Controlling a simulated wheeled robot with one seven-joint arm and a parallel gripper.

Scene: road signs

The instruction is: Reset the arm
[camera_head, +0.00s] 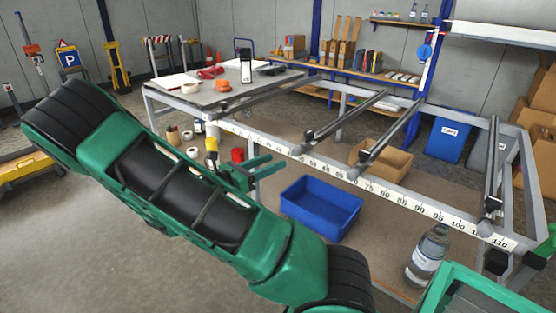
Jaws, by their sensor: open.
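My green and black arm stretches across the left and middle of the head view, from the upper left down to the bottom centre. My gripper (266,168) shows as small green fingers beyond the arm, close to the front edge of the metal-framed workbench (330,168). It is open, and I see nothing between its fingers. The part of my arm leading to it is largely hidden behind the nearer links.
A grey tabletop (205,95) holds a black device (246,66), tape rolls and an orange item (222,85). A blue crate (320,207), a cardboard box (382,158) and a water bottle (428,255) are lower down. Open floor lies at lower left.

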